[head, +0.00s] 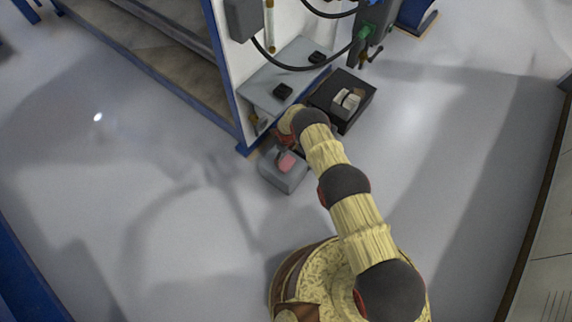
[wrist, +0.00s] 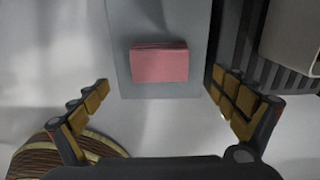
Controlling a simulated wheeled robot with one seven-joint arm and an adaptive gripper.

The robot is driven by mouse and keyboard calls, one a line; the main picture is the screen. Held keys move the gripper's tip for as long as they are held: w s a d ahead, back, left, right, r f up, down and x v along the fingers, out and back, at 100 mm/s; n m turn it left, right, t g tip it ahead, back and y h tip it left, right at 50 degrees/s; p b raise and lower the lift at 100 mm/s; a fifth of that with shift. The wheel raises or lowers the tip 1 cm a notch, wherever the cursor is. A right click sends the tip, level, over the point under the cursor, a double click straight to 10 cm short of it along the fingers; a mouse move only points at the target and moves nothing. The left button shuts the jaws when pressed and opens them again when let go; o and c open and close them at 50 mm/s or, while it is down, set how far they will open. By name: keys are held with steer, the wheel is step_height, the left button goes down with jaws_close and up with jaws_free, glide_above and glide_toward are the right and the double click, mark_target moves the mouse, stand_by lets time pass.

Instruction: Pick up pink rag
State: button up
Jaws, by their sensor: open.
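The pink rag (wrist: 160,64) is a small folded block lying on top of a grey box (wrist: 162,18) in the wrist view. In the head view the pink rag (head: 287,162) shows on the grey box (head: 284,181) on the floor, close to my gripper (head: 285,140). In the wrist view my gripper (wrist: 160,100) is open and empty. Its two fingers stand wide apart, left and right of the rag, and the rag lies ahead between them. No finger appears to touch it. In the head view my arm partly hides the gripper.
A black box (head: 355,111) with a pale object (head: 345,101) on top stands right of the grey box. A white machine with a blue frame (head: 228,80) rises behind, with a grey shelf (head: 287,76) and hanging cables.

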mark_target(286, 162)
steer(key=shift+f+b, duration=1.8)
steer(key=shift+f, duration=2.15)
steer(key=shift+c, duration=1.2)
steer(key=c, duration=1)
steer(key=shift+r, duration=0.2)
